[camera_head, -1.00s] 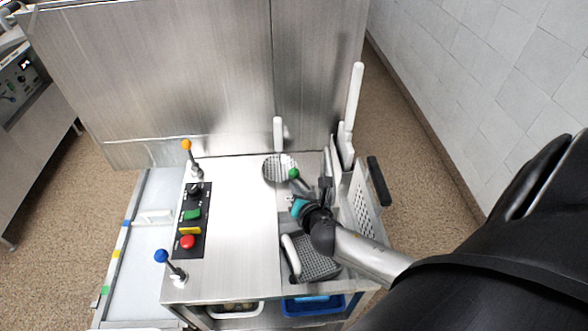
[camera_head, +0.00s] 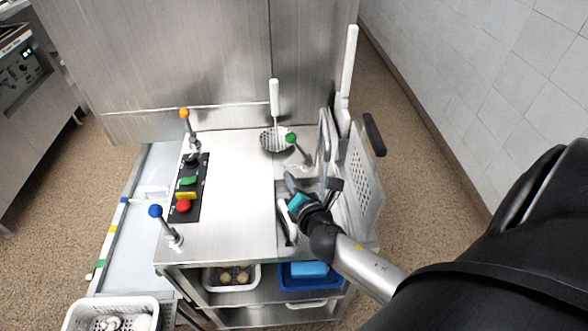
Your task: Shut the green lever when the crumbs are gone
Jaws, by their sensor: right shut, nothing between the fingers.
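The green lever (camera_head: 291,138) stands at the back right of the steel counter, tilted with its green knob up and to the left. Beside it is a curved metal tap (camera_head: 323,140). My right gripper (camera_head: 291,188) is shut and empty, in front of the lever and apart from its knob, over the recessed basin area. A white handle (camera_head: 284,228) shows at the left edge of the recess. My forearm hides much of the recess, and I cannot make out crumbs. My left gripper is not in view.
A perforated skimmer (camera_head: 276,140) lies behind the lever. A control panel (camera_head: 188,190), an orange-knobbed lever (camera_head: 184,113) and a blue-knobbed lever (camera_head: 156,212) stand left. The middle counter (camera_head: 238,190) is clear.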

